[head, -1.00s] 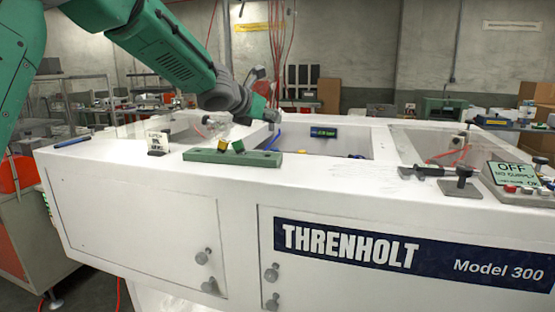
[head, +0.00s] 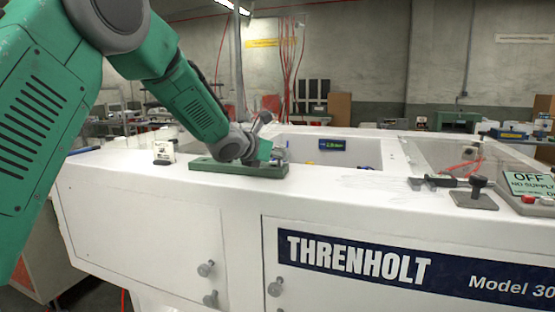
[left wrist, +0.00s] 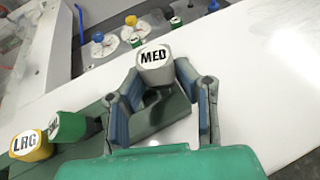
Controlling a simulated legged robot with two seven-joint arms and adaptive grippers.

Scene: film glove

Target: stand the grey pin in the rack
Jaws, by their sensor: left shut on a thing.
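My left gripper (head: 268,151) is low over the right part of the green rack (head: 225,167) in the head view. In the left wrist view my left gripper (left wrist: 158,78) is shut on the grey pin (left wrist: 155,62), whose white top reads MED. The grey pin is over the end of the rack (left wrist: 95,145). Its lower end is hidden, so I cannot tell whether it is in a hole. A yellow pin (left wrist: 32,145) marked LRG and a green pin (left wrist: 68,127) stand in the rack to the left. My right gripper is not in view.
The rack stands on the white bench top (head: 330,181) near its front edge. A small sign (head: 164,152) stands left of it. A black-handled tool (head: 446,182) and a control box (head: 528,187) are at right.

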